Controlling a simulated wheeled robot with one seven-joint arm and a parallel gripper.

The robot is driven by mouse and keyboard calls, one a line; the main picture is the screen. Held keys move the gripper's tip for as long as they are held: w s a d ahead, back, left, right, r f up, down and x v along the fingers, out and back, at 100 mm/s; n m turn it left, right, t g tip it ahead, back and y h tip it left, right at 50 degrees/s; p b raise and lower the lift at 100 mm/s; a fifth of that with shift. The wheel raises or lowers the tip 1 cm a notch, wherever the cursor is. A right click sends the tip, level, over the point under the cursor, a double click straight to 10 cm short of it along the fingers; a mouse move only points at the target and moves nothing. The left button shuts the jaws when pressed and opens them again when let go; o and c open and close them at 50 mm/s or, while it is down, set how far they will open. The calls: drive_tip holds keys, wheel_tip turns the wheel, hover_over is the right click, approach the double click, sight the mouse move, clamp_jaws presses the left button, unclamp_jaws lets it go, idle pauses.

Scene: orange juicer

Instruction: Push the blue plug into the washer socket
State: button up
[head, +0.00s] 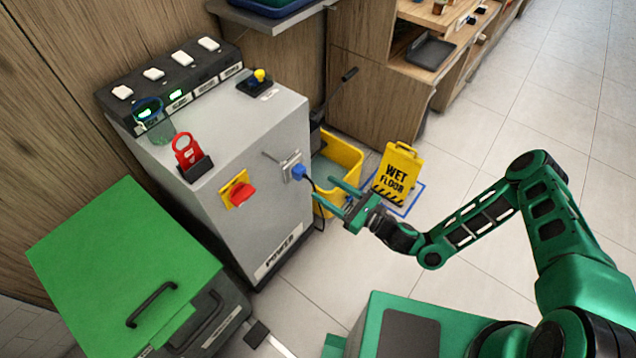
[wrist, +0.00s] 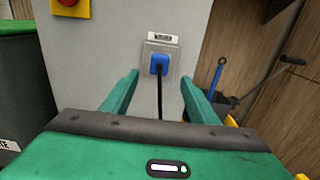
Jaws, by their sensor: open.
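The blue plug (head: 298,172) is at the washer socket (head: 288,166) on the side of the grey cabinet. In the wrist view the blue plug (wrist: 159,64) sits at the front of the socket plate (wrist: 172,52), and its black cord hangs down. I cannot tell how deep the plug sits. My gripper (head: 336,196) is open and empty, in front of the socket and apart from the plug. In the wrist view my gripper's two green fingers (wrist: 160,92) stand on either side of the cord, below and on both sides of the plug.
The grey cabinet (head: 255,125) carries a red rotary switch (head: 242,193) left of the socket. A yellow mop bucket (head: 343,152) and a wet floor sign (head: 398,168) stand close to the right. A green-lidded bin (head: 120,255) stands at left. The tiled floor in front is partly clear.

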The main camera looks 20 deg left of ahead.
drive_tip(key=shift+v, duration=1.15)
